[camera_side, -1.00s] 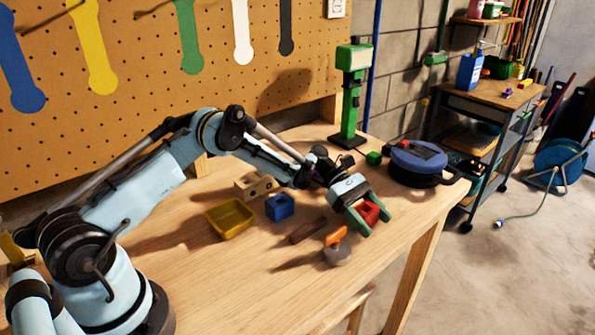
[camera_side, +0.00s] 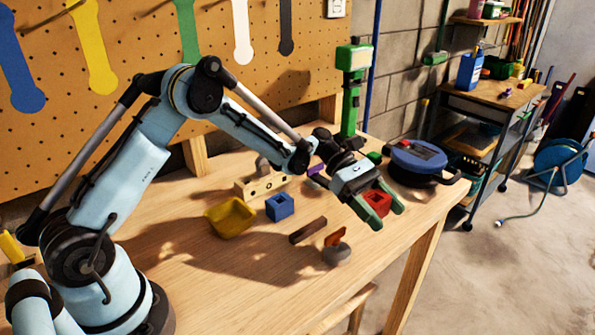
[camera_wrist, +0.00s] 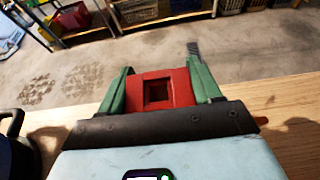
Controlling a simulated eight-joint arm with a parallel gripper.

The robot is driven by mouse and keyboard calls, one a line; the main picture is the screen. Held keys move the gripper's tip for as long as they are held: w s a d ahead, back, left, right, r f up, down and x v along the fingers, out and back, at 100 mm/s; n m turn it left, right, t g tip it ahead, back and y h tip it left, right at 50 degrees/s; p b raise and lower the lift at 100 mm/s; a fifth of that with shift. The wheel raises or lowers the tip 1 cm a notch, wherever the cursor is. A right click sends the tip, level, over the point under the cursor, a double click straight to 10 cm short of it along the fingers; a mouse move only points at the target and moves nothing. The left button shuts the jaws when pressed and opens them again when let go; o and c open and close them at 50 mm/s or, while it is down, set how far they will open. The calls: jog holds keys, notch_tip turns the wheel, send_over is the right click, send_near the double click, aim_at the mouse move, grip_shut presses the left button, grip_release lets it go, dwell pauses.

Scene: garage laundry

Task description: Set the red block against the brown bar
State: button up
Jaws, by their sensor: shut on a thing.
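The red block (camera_side: 377,203) has a square hole in its face and sits between the green fingers of my gripper (camera_side: 381,211). In the wrist view the red block (camera_wrist: 165,88) fills the space between both fingers of my gripper (camera_wrist: 163,85). My gripper is shut on it and holds it above the right part of the table. The brown bar (camera_side: 308,230) lies on the table to the left of and below my gripper in the side view, apart from the red block. The bar is not recognisable in the wrist view.
A grey item with an orange top (camera_side: 336,247) stands close beside the bar. A blue block (camera_side: 279,207), a yellow tray (camera_side: 231,218) and a wooden block with holes (camera_side: 262,184) lie farther left. A dark round device (camera_side: 417,162) sits behind my gripper. The front tabletop is clear.

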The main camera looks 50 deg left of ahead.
jog(key=s+d+r, duration=0.3)
jog(key=s+d, duration=0.1)
jog(key=s+a, duration=0.4)
jog(key=a, duration=0.6)
jog(key=shift+s+a+f, duration=0.15)
jog(key=shift+a+f, duration=0.1)
jog(key=shift+a, duration=0.1)
jog(key=shift+f, duration=4.8)
jog(key=o, duration=1.1)
